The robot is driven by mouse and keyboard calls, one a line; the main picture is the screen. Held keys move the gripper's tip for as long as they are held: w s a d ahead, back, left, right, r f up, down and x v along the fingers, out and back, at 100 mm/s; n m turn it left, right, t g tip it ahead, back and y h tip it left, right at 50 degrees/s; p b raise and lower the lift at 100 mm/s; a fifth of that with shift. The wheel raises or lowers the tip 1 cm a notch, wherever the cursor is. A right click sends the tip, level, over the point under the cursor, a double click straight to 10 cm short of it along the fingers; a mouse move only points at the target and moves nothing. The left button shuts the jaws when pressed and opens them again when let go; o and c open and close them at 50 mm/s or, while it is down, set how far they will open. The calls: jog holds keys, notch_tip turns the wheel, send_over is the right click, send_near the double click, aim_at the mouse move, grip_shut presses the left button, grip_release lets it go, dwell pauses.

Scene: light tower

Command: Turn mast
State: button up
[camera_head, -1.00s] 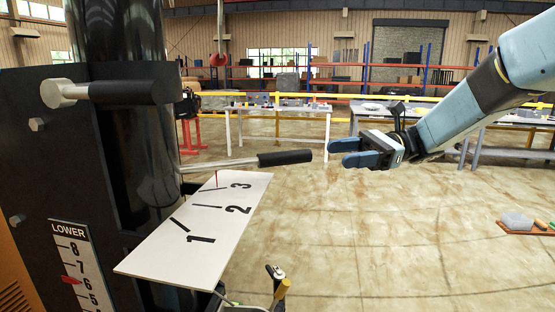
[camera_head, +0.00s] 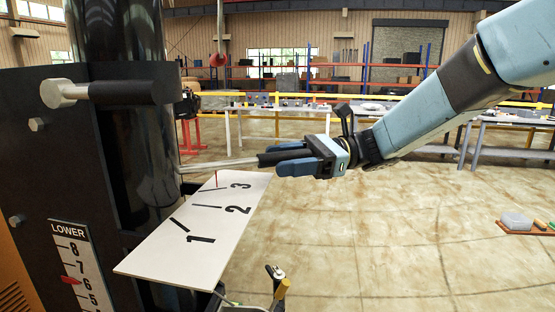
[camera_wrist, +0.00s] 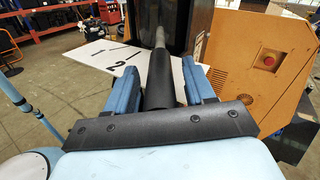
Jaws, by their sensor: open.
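The mast (camera_head: 142,150) is a thick black upright cylinder at the left of the head view. A metal lever with a black handle (camera_head: 268,159) sticks out from it to the right. A white plate (camera_head: 185,243) marked 1, 2, 3 lies below the lever, and a small red pointer (camera_head: 217,180) stands near the 3. My gripper (camera_head: 285,160) is open, with its blue fingers on either side of the black handle. The wrist view shows the handle (camera_wrist: 160,80) between the two fingers (camera_wrist: 160,90), with gaps visible beside it.
A second black handle (camera_head: 125,93) with a metal end is on the dark housing at upper left. A LOWER scale (camera_head: 78,270) with a red marker is below it. Work tables (camera_head: 275,112) and a yellow rail stand behind. Open floor lies to the right.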

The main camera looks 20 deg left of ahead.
jog(key=shift+s+a, duration=0.1)
jog(key=shift+a, duration=0.1)
jog(key=shift+c, duration=0.5)
grip_shut()
jog(key=shift+s+a+r, duration=0.1)
jog(key=shift+s+a, duration=0.1)
jog(key=shift+a, duration=0.15)
jog(key=shift+w+d, duration=0.1)
jog(key=shift+w, duration=0.05)
jog(key=shift+d, duration=0.2)
